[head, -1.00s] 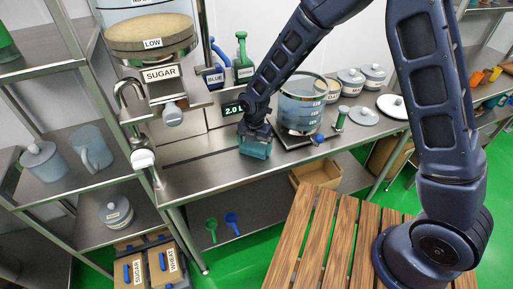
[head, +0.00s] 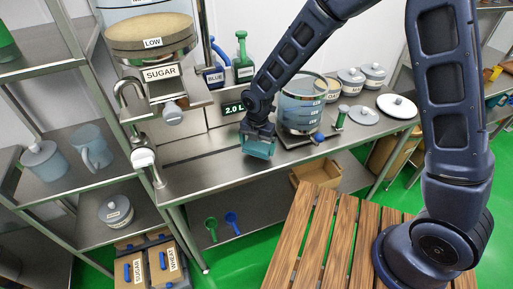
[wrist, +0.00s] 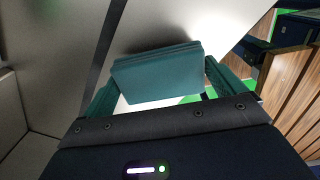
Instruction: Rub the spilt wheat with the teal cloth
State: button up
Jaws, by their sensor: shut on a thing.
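The teal cloth (head: 258,149) is a folded pad held in my gripper (head: 257,140) just over the steel counter, left of the clear vessel. In the wrist view the teal cloth (wrist: 158,75) sits between the two fingers of my gripper (wrist: 155,92), which is shut on it. I cannot tell whether the cloth touches the counter (head: 195,172). I can make out no spilt wheat in either view; the cloth and gripper hide part of the counter.
The clear vessel (head: 301,112) stands close right of my gripper. Left are the sugar dispenser (head: 160,75) and a tap (head: 143,158). Blue and green pitchers (head: 243,68) stand behind. A wooden slatted table (head: 305,235) is in front. The counter's left part is clear.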

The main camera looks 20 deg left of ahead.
jog(key=shift+r, duration=2.75)
jog(key=shift+w+r, duration=0.1)
